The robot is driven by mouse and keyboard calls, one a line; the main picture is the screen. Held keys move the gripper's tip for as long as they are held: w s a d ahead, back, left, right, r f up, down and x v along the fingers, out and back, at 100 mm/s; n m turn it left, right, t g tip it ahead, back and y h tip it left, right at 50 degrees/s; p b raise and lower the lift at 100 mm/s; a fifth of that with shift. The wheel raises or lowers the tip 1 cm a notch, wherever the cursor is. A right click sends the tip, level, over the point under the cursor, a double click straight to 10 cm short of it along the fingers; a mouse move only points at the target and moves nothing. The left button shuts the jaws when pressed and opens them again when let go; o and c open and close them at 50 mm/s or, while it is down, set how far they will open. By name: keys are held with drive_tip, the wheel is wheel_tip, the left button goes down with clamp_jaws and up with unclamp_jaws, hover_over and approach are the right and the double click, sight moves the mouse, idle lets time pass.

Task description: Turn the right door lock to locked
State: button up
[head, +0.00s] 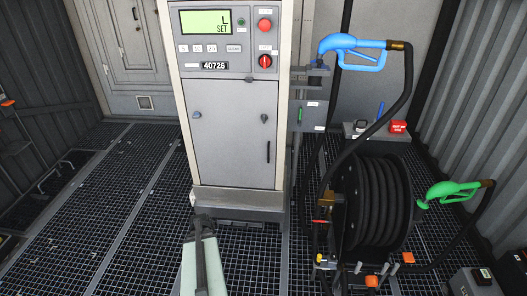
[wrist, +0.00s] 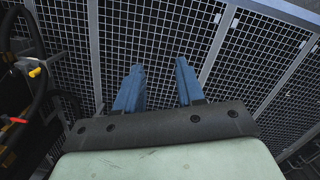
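The grey cabinet door (head: 225,150) of the dispenser is shut, with a dark vertical handle (head: 268,152) at its right. The right door lock (head: 264,118) is a small dark round fitting near the door's upper right. A similar left lock (head: 197,115) is at the upper left. The locks' turned positions are too small to tell. My gripper (wrist: 158,80) shows two blue fingers apart with nothing between them, over the floor grating. My pale green arm shows low in the head view, below the cabinet; its fingers cannot be made out there. The wrist view shows no lock.
The dispenser panel (head: 222,45) has a green display, a red button and a red-black knob. At right are a blue nozzle (head: 352,50), a black hose reel (head: 372,200) and a green nozzle (head: 452,191). The floor grating (head: 120,200) left of the cabinet is largely clear.

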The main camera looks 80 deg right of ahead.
drive_tip(key=s+d+r+m+h, duration=0.1)
drive_tip(key=s+d+r, duration=0.25)
drive_tip(key=d, duration=0.25)
drive_tip(key=s+d+r+m+h, duration=0.2)
drive_tip(key=s+d, duration=0.2)
drive_tip(key=d, duration=0.3)
drive_tip(key=m+h, duration=0.1)
drive_tip(key=h, duration=1.5)
approach(264, 117)
drive_tip(key=d, duration=0.9)
drive_tip(key=shift+d+f, duration=0.15)
drive_tip(key=shift+c, duration=0.4)
clamp_jaws()
